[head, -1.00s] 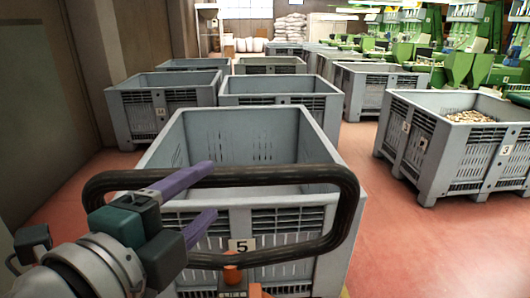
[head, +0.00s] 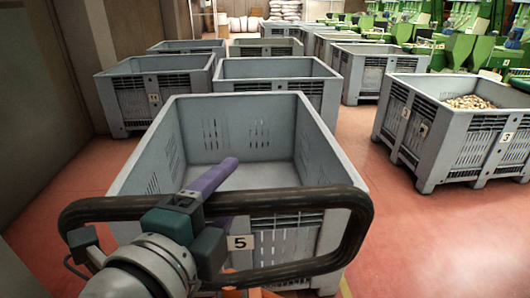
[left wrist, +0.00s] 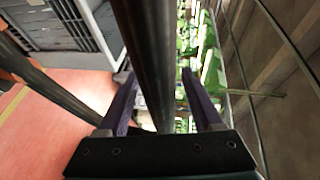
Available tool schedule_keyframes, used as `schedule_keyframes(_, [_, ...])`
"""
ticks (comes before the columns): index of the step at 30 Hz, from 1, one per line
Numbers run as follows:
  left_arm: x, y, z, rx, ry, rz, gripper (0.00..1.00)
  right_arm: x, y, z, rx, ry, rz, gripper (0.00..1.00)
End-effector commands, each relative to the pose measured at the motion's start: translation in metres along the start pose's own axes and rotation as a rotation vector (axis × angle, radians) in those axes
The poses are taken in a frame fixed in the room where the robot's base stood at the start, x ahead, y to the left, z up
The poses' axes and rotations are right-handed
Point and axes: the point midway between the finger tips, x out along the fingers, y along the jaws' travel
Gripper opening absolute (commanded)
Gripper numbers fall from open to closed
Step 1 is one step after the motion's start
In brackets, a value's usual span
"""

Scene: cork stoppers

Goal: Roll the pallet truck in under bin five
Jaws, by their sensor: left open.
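Bin five (head: 320,155), a grey slotted crate with a "5" label (head: 241,242), stands straight ahead and looks empty inside. The pallet truck's dark looped handle (head: 300,198) crosses in front of it, with a bit of orange (head: 245,293) low below. The forks are hidden. My left gripper (head: 218,182) is at the left part of the handle's upper bar; one purple finger shows clearly there. In the left wrist view the open gripper (left wrist: 158,80) has one finger on each side of the dark bar (left wrist: 150,60), with gaps. My right gripper is not in view.
Bin three (head: 445,140), with corks in it, stands to the right across a strip of red floor (head: 385,235). More grey bins (head: 275,75) stand close behind bin five. A wall (head: 40,110) runs along the left. Green machines (head: 460,45) are at the back right.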

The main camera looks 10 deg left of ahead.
Motion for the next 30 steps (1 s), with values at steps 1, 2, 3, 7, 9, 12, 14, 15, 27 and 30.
schedule_keyframes(1, [0.0040, -0.0003, 0.0001, 0.001, 0.000, 0.000, 0.67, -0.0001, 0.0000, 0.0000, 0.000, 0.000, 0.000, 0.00])
schedule_keyframes(2, [0.0055, -0.0005, 0.0001, 0.001, 0.000, -0.001, 0.67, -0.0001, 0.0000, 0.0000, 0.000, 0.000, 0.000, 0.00])
schedule_keyframes(3, [0.0067, -0.0003, 0.0000, 0.001, 0.000, 0.000, 0.67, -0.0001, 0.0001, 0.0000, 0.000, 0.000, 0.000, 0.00])
schedule_keyframes(7, [0.0080, 0.0002, 0.0001, 0.001, 0.000, 0.001, 0.67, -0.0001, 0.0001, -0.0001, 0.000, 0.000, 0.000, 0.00])
schedule_keyframes(9, [0.0078, 0.0001, 0.0000, 0.001, 0.000, 0.001, 0.67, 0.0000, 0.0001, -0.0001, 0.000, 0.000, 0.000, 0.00])
schedule_keyframes(12, [0.0077, 0.0001, 0.0000, 0.001, 0.000, 0.000, 0.63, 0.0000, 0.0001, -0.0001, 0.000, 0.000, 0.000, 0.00])
schedule_keyframes(14, [0.0077, 0.0001, 0.0000, 0.001, 0.000, 0.000, 0.57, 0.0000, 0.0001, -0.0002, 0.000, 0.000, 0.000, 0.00])
schedule_keyframes(15, [0.0076, 0.0001, 0.0000, 0.001, 0.000, 0.000, 0.52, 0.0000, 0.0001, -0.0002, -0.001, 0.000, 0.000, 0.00])
schedule_keyframes(27, [0.0075, 0.0001, 0.0001, 0.001, 0.000, 0.000, 0.07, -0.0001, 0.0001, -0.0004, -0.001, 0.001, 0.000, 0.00])
schedule_keyframes(30, [0.0075, 0.0001, 0.0001, 0.001, 0.000, 0.000, 0.00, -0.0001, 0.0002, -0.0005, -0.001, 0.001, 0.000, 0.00])
